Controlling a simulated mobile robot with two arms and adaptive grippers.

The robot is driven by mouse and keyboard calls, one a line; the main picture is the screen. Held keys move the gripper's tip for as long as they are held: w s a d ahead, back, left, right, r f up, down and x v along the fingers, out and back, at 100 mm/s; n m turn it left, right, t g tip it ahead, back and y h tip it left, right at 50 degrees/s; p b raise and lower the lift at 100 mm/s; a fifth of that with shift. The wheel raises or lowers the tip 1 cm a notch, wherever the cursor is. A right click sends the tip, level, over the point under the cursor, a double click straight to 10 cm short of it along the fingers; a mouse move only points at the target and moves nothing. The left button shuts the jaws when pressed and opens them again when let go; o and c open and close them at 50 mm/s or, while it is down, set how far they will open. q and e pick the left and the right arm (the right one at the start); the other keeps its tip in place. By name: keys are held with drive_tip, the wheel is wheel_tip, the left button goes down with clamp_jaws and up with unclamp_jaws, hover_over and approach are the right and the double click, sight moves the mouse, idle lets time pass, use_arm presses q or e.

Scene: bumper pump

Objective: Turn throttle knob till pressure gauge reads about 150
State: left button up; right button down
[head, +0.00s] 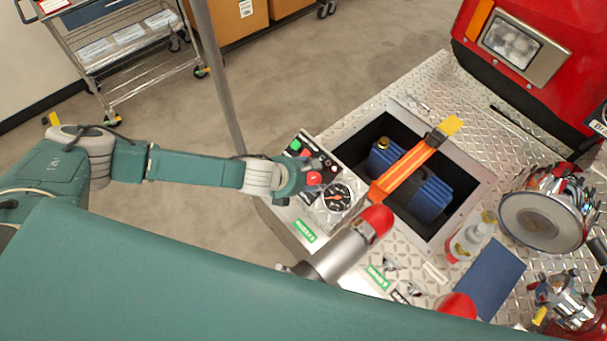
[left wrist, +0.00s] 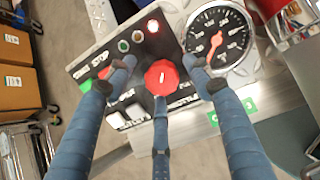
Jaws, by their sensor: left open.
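The red throttle knob (left wrist: 161,77) sits on a black control panel, with a white mark on its face. My left gripper (left wrist: 161,80) is open, its blue fingers spread around the knob; I cannot tell whether they touch it. In the head view the left gripper (head: 300,178) is over the panel, and the red knob (head: 314,178) shows beside it. The round pressure gauge (left wrist: 218,36) is right of the knob; its red needle points to the lower left, with numbers too small to read surely. The gauge also shows in the head view (head: 338,197). My right gripper is out of view.
Green and red buttons (left wrist: 138,36) and white switches are on the panel near the fingers. An open bay with a blue container (head: 428,195) and an orange strap (head: 410,165) lies to the right.

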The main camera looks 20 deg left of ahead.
use_arm(q)
drive_tip(key=v, duration=1.1)
drive_tip(key=shift+a, duration=0.1)
